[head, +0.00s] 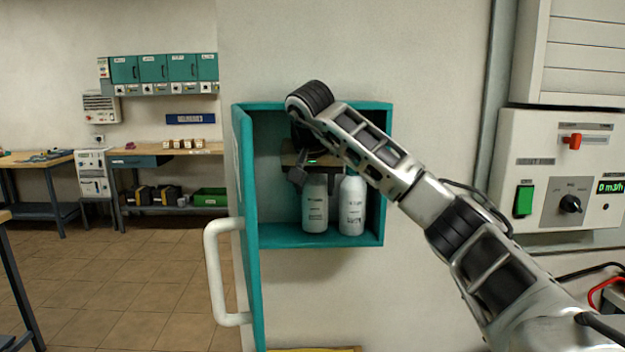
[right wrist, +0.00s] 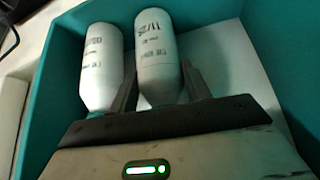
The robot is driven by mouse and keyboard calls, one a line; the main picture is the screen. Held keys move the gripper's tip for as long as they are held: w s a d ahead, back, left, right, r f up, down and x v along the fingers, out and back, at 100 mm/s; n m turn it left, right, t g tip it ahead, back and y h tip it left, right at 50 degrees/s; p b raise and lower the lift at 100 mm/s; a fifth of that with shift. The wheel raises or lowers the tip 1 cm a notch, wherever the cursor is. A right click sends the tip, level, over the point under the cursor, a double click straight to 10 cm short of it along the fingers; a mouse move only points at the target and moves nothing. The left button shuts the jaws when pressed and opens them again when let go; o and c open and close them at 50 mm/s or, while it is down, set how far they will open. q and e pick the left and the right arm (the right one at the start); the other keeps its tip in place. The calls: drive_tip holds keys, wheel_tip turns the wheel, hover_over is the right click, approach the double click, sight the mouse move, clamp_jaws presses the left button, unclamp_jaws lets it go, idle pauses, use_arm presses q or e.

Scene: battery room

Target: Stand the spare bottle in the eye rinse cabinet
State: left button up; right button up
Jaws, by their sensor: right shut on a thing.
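The eye rinse cabinet (head: 313,240) is a teal wall box, its door (head: 249,230) swung open on the left. Two white bottles are upright inside. My right gripper (head: 317,178) reaches in from above and is shut on the left one, the spare bottle (head: 315,208). In the right wrist view this bottle (right wrist: 158,50) is between the two fingers. The other bottle (head: 352,207) stands close beside it on the right; in the wrist view it (right wrist: 102,65) is on the left. The held bottle's base is at the cabinet floor; whether it touches is unclear. My left gripper is not in view.
The door's white handle (head: 214,272) sticks out at the left. A control panel (head: 560,170) is on the wall at the right. Workbenches (head: 170,152) stand far back left, with open tiled floor before them.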

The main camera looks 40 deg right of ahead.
drive_tip(key=shift+w, duration=0.5)
drive_tip(key=shift+s, duration=0.15)
drive_tip(key=shift+f, duration=0.1)
drive_tip(key=shift+f, duration=0.15)
drive_tip(key=o, duration=1.2)
drive_tip(key=shift+c, duration=0.2)
